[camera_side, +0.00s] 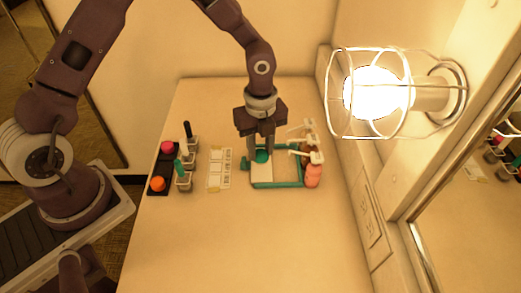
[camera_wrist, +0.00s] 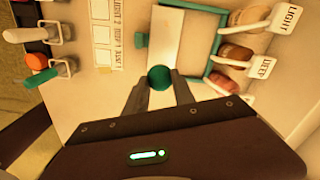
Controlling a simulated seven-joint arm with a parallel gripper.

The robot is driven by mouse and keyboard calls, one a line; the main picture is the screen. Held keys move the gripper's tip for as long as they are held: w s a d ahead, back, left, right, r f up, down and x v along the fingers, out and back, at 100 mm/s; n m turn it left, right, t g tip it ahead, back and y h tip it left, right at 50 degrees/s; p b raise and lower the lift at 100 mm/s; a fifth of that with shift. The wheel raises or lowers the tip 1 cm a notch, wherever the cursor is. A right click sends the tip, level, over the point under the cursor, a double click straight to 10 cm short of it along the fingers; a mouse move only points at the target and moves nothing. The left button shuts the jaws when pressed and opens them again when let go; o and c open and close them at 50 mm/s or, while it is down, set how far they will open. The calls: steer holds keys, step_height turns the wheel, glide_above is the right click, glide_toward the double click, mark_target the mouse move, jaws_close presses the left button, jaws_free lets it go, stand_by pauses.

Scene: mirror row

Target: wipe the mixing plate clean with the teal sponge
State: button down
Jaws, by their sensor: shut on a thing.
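My gripper (camera_side: 262,148) points down over the left part of the mixing plate, and its fingers show in the wrist view (camera_wrist: 160,88). It is shut on the teal sponge (camera_wrist: 159,77), a rounded piece held between the fingertips, also visible in the side view (camera_side: 262,156). The mixing plate has a pale surface (camera_side: 262,173) and a teal rim (camera_side: 280,186); in the wrist view its pale surface (camera_wrist: 190,38) lies just beyond the sponge. I cannot tell whether the sponge touches the plate. No clear smear shows on the visible surface; part is hidden by the gripper.
Pump bottles marked LIGHT (camera_wrist: 285,18) and DEEP (camera_wrist: 262,66) stand close along the plate's right side. A printed card (camera_side: 218,168) lies left of it. Farther left are a black rack (camera_side: 163,170) and holders with handles. A caged lamp (camera_side: 375,93) and mirror (camera_side: 470,220) are right. The front table is clear.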

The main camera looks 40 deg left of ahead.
steer(key=w+a+f, duration=0.1)
steer(key=w, duration=0.1)
steer(key=w+a+f, duration=0.3)
steer(key=w+a, duration=0.1)
steer(key=shift+w+a+f, duration=0.2)
steer(key=shift+a+f, duration=0.05)
steer(key=shift+f, duration=0.7)
steer(key=shift+f, duration=0.6)
stand_by(0.5)
steer(key=shift+d, duration=0.1)
